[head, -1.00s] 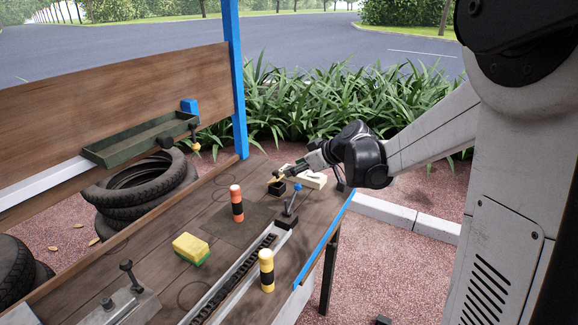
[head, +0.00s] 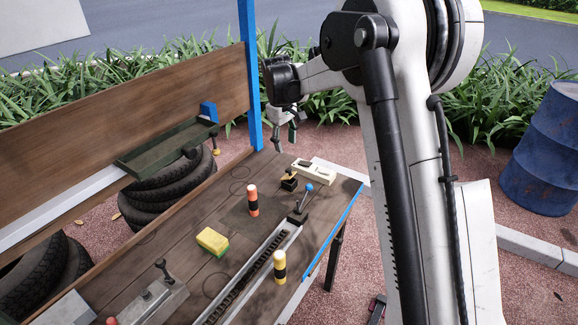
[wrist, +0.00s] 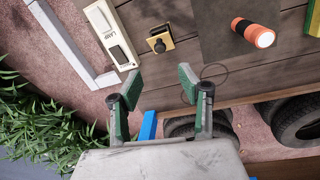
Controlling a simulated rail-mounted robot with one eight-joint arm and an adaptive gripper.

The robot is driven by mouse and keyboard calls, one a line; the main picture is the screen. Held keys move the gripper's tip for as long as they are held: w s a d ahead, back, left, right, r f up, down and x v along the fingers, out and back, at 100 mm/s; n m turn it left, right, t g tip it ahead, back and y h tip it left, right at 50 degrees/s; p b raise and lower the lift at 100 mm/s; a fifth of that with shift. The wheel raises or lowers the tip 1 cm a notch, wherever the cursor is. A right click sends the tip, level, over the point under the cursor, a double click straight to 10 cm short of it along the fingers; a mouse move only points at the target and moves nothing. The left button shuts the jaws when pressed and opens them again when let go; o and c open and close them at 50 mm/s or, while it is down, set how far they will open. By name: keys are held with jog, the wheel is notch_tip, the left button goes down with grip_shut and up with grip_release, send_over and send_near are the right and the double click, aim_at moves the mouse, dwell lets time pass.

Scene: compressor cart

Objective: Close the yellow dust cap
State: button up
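The yellow dust cap (head: 289,177) shows as a small yellow piece at a black block (head: 289,186) near the far end of the bench. In the wrist view the yellow cap (wrist: 165,46) is a small plate with a dark square part against it, ahead of my fingers. I cannot tell how far shut it is. My gripper (head: 284,138) hangs above and beyond the bench's far end, apart from the cap. In the wrist view my gripper (wrist: 159,84) is open, with nothing between its green-padded fingers.
A white box marked LAMP (head: 316,173) lies right beside the block. A blue-knobbed lever (head: 305,197), an orange-black cylinder (head: 252,201), a yellow-black cylinder (head: 280,267) and a sponge (head: 212,241) are nearer. A blue post (head: 249,75) rises at the back edge. A blue barrel (head: 545,150) stands right.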

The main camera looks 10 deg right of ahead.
aim_at(289, 169)
jog(key=f, duration=0.7)
jog(key=d+f, duration=0.1)
jog(key=f, duration=0.3)
jog(key=shift+w+d+f, duration=0.1)
jog(key=shift+w+f, duration=0.1)
jog(key=shift+w, duration=0.15)
jog(key=shift+c, duration=0.3)
grip_shut()
